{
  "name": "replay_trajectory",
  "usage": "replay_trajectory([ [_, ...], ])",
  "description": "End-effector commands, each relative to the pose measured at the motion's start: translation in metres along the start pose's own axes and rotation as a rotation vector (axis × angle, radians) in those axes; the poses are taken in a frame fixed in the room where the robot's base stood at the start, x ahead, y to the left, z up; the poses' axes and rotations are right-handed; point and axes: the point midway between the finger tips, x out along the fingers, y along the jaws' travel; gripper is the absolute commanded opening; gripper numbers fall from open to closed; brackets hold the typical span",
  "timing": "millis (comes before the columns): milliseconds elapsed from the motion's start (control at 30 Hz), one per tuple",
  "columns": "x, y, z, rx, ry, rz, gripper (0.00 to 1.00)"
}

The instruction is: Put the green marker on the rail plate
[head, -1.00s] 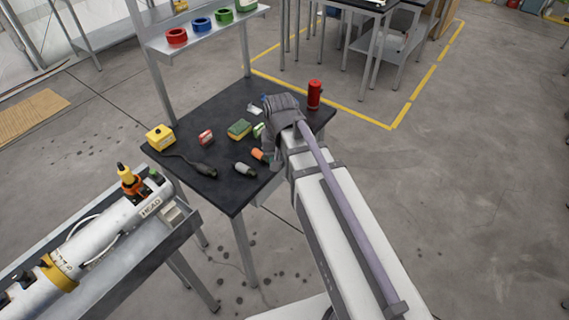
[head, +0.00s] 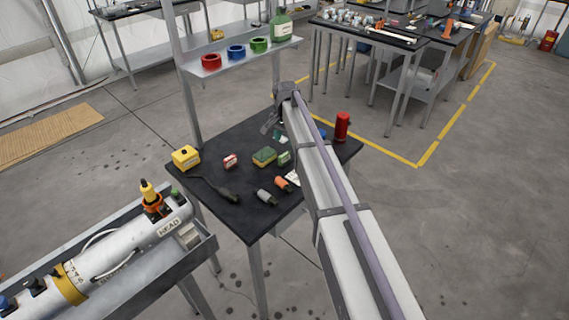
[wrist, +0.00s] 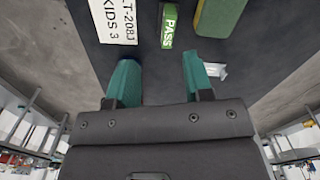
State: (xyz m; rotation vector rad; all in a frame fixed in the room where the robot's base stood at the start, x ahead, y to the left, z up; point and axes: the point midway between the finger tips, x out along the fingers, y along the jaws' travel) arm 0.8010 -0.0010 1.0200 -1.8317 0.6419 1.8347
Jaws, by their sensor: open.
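The green marker (wrist: 169,27), a small block lettered PASS, lies on the dark table top ahead of my fingers in the wrist view. In the head view it is the small green block (head: 284,158) beside my arm. A white plate (wrist: 116,22) with black lettering lies left of it in the wrist view; it may be the rail plate, but I cannot tell. It shows as a pale patch (head: 293,178) partly behind my arm in the head view. My gripper (wrist: 159,69) is open, with nothing between its teal fingers. In the head view it (head: 272,128) is above the table's far part.
A green-and-yellow sponge (head: 264,157), red block (head: 231,161), yellow box (head: 186,158), orange piece (head: 282,184) and grey piece (head: 265,197) lie on the table. A red cylinder (head: 342,127) stands right of my arm. A small white piece (wrist: 214,70) is close to the right finger.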

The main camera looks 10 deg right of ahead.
Motion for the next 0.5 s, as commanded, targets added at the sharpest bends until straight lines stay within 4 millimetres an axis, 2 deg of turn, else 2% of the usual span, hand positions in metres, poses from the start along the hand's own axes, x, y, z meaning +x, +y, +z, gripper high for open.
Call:
replay_trajectory([
  [33,-0.001,-0.014,-0.018,0.093,-0.001,0.001,0.47],
  [133,-0.001,-0.011,-0.014,0.234,-0.001,0.0,0.47],
  [300,0.002,-0.01,-0.012,0.277,-0.001,0.0,0.47],
  [367,0.01,-0.01,-0.012,0.276,-0.001,0.0,0.47],
  [500,0.04,-0.01,-0.012,0.274,-0.001,0.0,0.47],
])
